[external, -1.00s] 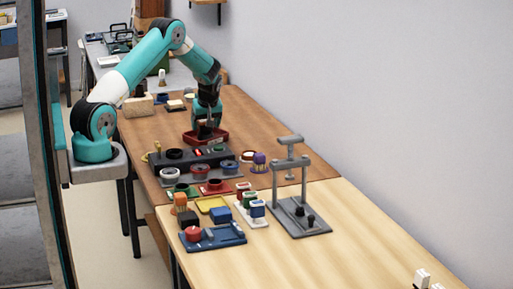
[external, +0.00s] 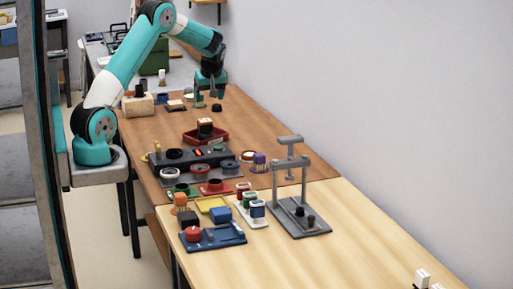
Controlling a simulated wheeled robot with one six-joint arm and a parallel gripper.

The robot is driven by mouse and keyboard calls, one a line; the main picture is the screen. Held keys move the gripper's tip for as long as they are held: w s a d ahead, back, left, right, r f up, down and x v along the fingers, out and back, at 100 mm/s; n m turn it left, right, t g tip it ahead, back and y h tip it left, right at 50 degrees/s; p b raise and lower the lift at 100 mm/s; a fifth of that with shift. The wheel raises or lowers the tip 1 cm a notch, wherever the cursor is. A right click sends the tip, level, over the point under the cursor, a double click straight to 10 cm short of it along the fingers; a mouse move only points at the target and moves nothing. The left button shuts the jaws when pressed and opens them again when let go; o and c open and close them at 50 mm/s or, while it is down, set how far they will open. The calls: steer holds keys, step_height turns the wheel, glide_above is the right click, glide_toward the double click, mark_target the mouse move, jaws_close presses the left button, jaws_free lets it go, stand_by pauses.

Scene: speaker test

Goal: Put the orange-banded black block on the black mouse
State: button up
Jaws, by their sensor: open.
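A small dark block (external: 205,128) with a pale, orange-tinted part near its top stands in the red tray (external: 220,139) on the brown table; it looks like the orange-banded black block, though its band is too small to make out clearly. A small rounded black thing (external: 217,108), perhaps the black mouse, lies on the table behind the tray. My gripper (external: 209,96) is open and empty, above the table behind the tray and close to the small black thing in the picture. It is clear of the block.
A dark grey rack (external: 190,160) and several coloured trays and cups stand in front of the red tray. A grey stand (external: 301,222) rises at the right. A tan block (external: 138,106) sits at the back left. The pale table front (external: 330,255) is mostly clear.

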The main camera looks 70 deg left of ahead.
steer(key=s+d+r+m, duration=0.5)
steer(key=s+d+r, duration=0.3)
steer(key=s+d, duration=0.15)
steer(key=s+d+m, duration=0.3)
steer(key=s+d, duration=0.2)
steer(key=s, duration=0.3)
steer(key=s+d+m, duration=0.3)
steer(key=s+d, duration=0.1)
steer(key=s, duration=0.4)
steer(key=shift+d+r, duration=0.3)
steer(key=shift+d, duration=0.05)
